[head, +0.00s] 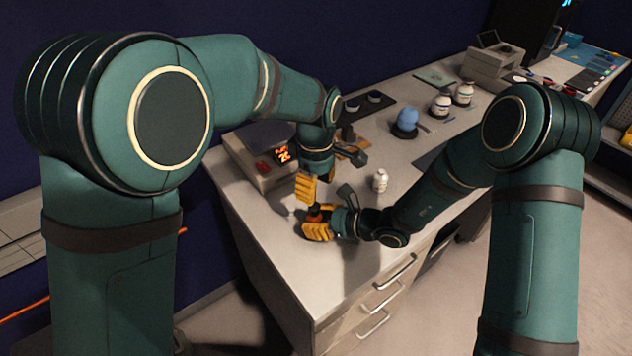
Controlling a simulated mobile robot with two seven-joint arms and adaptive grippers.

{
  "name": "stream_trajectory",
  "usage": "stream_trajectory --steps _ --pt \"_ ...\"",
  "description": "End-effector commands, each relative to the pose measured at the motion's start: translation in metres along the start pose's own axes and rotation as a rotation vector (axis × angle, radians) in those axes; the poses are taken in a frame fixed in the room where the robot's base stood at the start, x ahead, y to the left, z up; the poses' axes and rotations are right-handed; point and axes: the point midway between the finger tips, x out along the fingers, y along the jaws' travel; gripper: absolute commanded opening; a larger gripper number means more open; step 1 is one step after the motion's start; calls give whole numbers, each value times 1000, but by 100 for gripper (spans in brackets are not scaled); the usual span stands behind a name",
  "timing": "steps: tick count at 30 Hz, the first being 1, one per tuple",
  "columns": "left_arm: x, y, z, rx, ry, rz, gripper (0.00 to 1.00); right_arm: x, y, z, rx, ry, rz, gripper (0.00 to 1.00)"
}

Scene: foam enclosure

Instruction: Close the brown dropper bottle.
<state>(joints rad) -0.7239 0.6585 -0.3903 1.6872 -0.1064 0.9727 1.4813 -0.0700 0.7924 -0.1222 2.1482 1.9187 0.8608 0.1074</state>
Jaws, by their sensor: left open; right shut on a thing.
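The brown dropper bottle (314,214) shows only as a small reddish-brown patch between my two grippers, near the front left of the white bench. My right gripper (317,231), with yellow fingers, is shut on it from below and the right. My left gripper (307,190) is open and points down just above the bottle. I cannot tell whether its fingers touch the bottle top. The fingers hide most of the bottle, and I cannot make out its cap.
A small white bottle (380,182) stands on the bench (350,272) to the right of my grippers. A blue round object (407,119) and white jars (440,105) stand farther back. The front bench corner is clear.

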Motion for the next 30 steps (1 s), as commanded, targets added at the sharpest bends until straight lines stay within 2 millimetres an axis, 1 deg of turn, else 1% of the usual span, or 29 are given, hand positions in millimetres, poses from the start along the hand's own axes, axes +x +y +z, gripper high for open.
stream_trajectory --steps 9,15,19,27,28,29,30 --pt "46 -1 0 1 0 -4 52 0 0 0 0 0 0 0" --pt "67 -1 0 1 0 -3 52 0 0 0 0 0 0 0" --pt "73 -1 0 2 0 -2 52 0 0 0 0 0 0 0" --pt "74 0 0 1 0 -1 52 0 0 0 0 0 0 0" --pt "74 0 0 1 0 -1 54 0 0 0 0 0 0 0" --pt "74 0 0 1 0 -1 44 0 0 0 0 0 0 0" --pt "74 0 0 1 0 -1 30 0 0 0 0 0 0 0"
